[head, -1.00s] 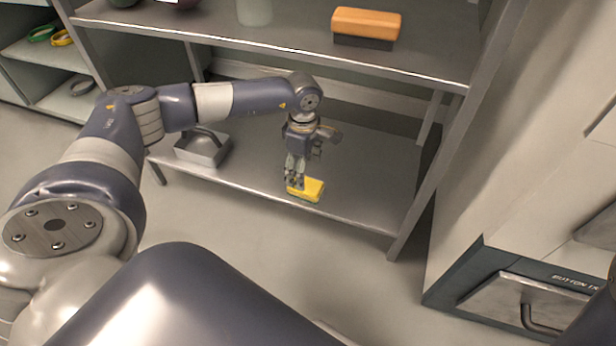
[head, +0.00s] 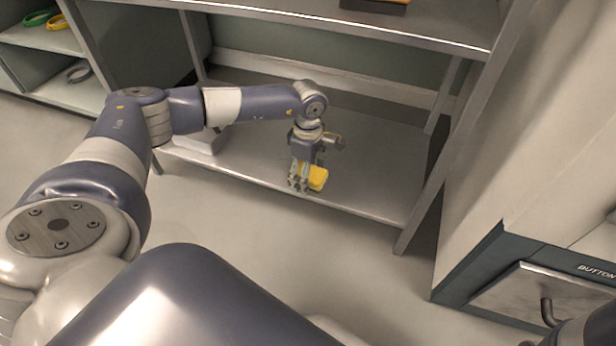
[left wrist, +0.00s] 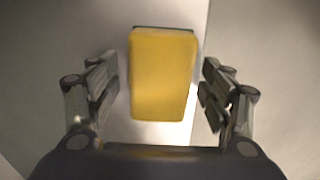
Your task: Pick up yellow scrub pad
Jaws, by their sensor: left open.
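The yellow scrub pad (head: 318,178) lies on the lower metal shelf (head: 375,185), close to its front edge. My left gripper (head: 299,185) points down at the pad and hides part of it in the head view. In the left wrist view the pad (left wrist: 162,75) sits upright in the picture between the two open fingers of the left gripper (left wrist: 160,100), with a gap on each side. A thin dark layer shows at its far edge. My right gripper is not in view.
A grey metal box (head: 203,140) stands on the same shelf to the left, partly behind my left arm. The upper shelf (head: 340,12) runs above. A slanted shelf leg (head: 425,205) and a cabinet with a drawer (head: 520,295) are at the right.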

